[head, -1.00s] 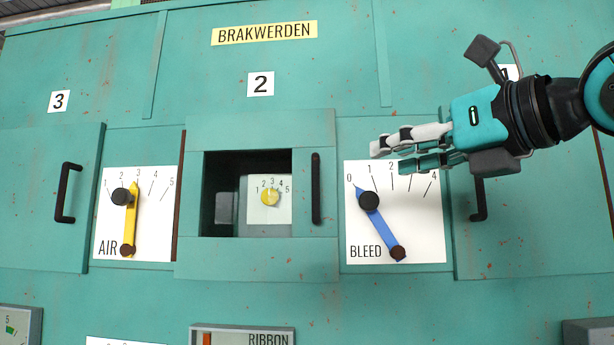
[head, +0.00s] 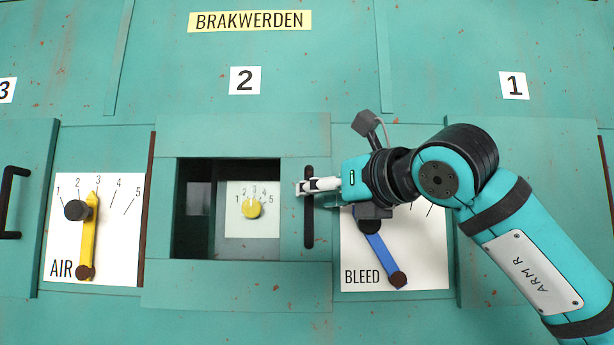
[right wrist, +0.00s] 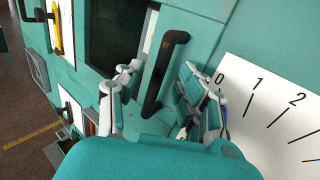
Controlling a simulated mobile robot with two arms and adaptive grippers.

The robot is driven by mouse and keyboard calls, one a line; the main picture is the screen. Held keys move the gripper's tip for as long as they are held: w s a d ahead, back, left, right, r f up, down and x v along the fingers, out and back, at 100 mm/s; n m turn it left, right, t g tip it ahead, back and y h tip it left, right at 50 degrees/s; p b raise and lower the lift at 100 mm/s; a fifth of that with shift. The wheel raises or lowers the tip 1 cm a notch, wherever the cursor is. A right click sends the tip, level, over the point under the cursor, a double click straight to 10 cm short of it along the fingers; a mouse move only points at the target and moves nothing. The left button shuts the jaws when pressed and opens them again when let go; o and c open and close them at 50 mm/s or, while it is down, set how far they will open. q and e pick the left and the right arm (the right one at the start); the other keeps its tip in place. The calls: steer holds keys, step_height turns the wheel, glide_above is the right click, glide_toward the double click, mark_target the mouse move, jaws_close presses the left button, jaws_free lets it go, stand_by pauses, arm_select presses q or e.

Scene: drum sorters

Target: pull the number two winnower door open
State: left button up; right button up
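The number two winnower door (head: 235,275) is a teal framed panel with a square window, below the "2" label (head: 245,80). It looks shut. Its black upright bar handle (head: 309,225) is on the right side of the frame and also shows in the right wrist view (right wrist: 160,75). My right gripper (head: 310,187) is at the upper part of this handle. In the right wrist view its fingers (right wrist: 158,92) are spread, one on each side of the bar, with gaps visible. My left gripper is not in view.
Through the window a yellow knob (head: 253,207) shows on a numbered plate. The BLEED dial's blue lever (head: 379,252) is just below my right wrist. The AIR dial's yellow lever (head: 88,240) is left of the door. Another door's black handle (head: 10,202) is at the far left.

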mark_target(308, 239)
steer(key=p+x, duration=0.1)
steer(key=x, duration=0.2)
steer(key=shift+r, duration=0.2)
steer(key=shift+w+a+f+p, duration=0.1)
steer(key=shift+w+a+p, duration=0.05)
steer(key=shift+w+p, duration=0.2)
steer(key=shift+s, duration=0.15)
steer(key=c, duration=0.8)
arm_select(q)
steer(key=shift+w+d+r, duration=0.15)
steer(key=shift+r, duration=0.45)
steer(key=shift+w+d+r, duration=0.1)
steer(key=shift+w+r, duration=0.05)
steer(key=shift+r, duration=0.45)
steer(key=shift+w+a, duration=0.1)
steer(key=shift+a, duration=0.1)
